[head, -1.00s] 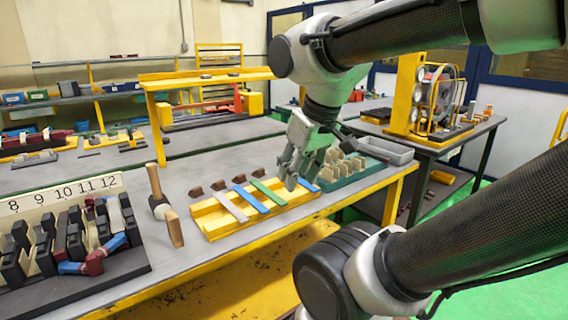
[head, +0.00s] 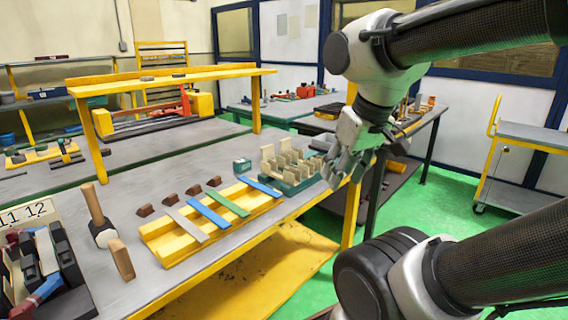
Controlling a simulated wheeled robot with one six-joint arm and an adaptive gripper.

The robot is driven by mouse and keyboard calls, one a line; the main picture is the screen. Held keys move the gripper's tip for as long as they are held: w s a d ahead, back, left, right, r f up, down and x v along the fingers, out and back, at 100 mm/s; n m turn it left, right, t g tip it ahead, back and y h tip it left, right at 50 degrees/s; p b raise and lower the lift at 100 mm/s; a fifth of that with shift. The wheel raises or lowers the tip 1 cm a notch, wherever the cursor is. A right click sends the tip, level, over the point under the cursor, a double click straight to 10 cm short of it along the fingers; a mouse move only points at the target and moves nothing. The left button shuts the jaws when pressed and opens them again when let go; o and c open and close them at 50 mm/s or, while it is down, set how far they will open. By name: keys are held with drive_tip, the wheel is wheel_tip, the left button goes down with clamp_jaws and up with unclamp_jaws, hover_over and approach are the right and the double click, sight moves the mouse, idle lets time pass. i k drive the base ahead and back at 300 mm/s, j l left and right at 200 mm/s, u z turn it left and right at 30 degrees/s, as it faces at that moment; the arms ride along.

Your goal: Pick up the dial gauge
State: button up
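I cannot clearly make out a dial gauge in the head view. A small teal box-like object (head: 242,166) stands on the grey workbench (head: 150,180), left of the teal tray of beige blocks; it is too small to tell what it is. My gripper (head: 342,176) hangs fingers down near the right end of this bench, just right of the teal tray. Its fingers look spread apart with nothing between them. It hides part of what lies behind it.
A yellow rack (head: 162,245) holds grey, blue and green strips. A mallet (head: 100,222) and a block stand left of it. The teal tray (head: 296,187) holds several beige blocks. A yellow shelf (head: 165,82) rises behind. Green floor (head: 440,185) is open at right.

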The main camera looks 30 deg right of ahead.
sight(244, 164)
drive_tip(key=z, duration=0.25)
drive_tip(key=i+l+u, duration=0.45)
drive_tip(key=l, duration=0.2)
drive_tip(key=i+l+u, duration=0.1)
drive_tip(key=l+u, duration=0.15)
drive_tip(key=i+l+u, duration=0.2)
drive_tip(key=l, duration=0.3)
drive_tip(key=k+j, duration=0.05)
drive_tip(key=k, duration=0.05)
